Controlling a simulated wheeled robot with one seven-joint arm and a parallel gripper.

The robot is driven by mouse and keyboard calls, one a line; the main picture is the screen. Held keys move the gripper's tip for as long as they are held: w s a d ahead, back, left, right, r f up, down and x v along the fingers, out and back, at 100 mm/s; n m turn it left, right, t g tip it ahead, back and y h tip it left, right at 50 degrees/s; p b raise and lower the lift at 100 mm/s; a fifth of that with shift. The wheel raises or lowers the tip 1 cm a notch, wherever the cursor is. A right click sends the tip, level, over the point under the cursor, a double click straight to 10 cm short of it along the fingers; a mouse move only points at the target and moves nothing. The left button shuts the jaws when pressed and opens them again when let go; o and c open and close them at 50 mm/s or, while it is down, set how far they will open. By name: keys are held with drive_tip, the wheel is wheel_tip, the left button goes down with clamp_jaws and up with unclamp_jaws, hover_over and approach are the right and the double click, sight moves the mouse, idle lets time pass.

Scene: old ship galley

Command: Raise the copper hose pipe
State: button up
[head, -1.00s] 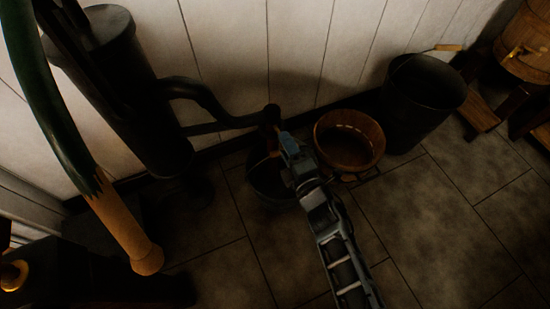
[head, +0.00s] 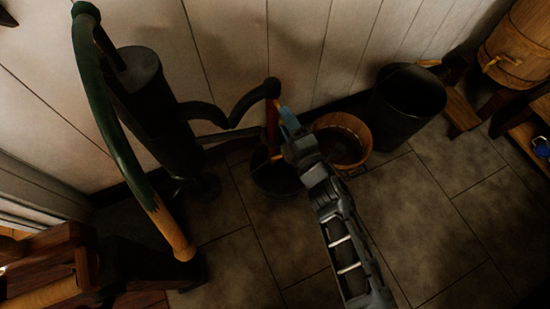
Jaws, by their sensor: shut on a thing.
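The copper hose pipe (head: 271,125) is a reddish, upright length hanging from the raised end of a black curved hose (head: 241,104). Its lower part reaches down towards a dark bucket (head: 262,186) on the floor; whether its lower end is inside the bucket I cannot tell. The black hose joins a dark upright pump cylinder (head: 146,97) at the wall. My gripper (head: 283,113), with bluish fingers, is shut on the pipe near its upper part, coming from the lower right. The finger contact is small and dim.
A round wooden tub (head: 359,128) stands right behind my gripper. A black bin (head: 410,92) stands further right, near a wooden barrel (head: 515,50). A long green pump handle (head: 105,120) curves down at left. The tiled floor (head: 430,215) at lower right is clear.

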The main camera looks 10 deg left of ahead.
wheel_tip(320, 180, up, 13)
drive_tip(key=p, duration=1.1)
drive_tip(key=shift+r, duration=0.15)
drive_tip(key=o, duration=1.2)
drive_tip(key=shift+c, duration=0.2)
drive_tip(key=p+v, duration=0.2)
drive_tip(key=v, duration=0.9)
